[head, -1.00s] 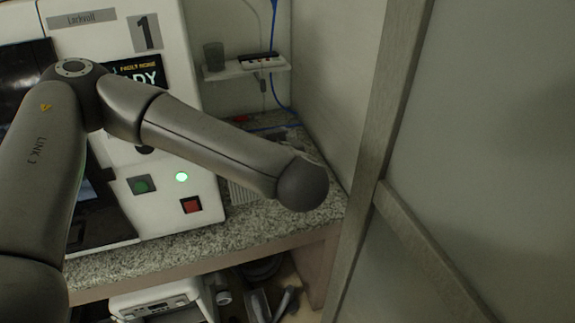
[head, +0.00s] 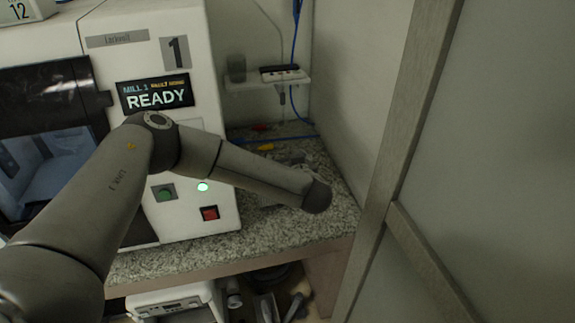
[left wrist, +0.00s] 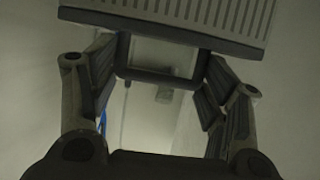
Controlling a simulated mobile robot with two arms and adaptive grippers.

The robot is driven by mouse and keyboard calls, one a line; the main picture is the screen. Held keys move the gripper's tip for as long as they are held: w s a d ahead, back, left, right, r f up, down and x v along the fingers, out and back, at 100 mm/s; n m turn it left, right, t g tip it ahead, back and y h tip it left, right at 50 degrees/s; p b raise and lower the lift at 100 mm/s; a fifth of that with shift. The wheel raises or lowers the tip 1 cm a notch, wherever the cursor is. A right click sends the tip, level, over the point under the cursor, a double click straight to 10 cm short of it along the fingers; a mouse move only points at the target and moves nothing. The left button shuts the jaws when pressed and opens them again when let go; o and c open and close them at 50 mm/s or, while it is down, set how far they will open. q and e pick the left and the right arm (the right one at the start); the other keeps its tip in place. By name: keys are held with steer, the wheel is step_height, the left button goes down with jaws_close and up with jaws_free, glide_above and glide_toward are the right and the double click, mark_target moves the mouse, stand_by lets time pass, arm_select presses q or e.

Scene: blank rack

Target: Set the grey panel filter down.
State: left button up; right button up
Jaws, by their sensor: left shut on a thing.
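The grey panel filter (left wrist: 175,18) shows at the top of the left wrist view as a ribbed face with a plain edge strip. A dark rectangular loop below that edge sits between the fingers of my left gripper (left wrist: 160,68), which is shut on the filter. In the head view my left arm reaches from the left across the front of the mill (head: 185,110) to above the right end of the speckled benchtop (head: 215,250). The arm hides the gripper and most of the filter there. I cannot tell whether the filter touches the benchtop. My right gripper is not in view.
A wall shelf (head: 262,80) with a dark cup and a power strip is behind the bench. Blue cables and small coloured items lie at the benchtop's back. A framed panel (head: 420,150) stands close on the right. Equipment (head: 180,298) sits under the bench.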

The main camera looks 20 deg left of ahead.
arm_select(q)
steer(key=shift+f, duration=0.65)
steer(key=shift+f, duration=0.1)
steer(key=o, duration=1.5)
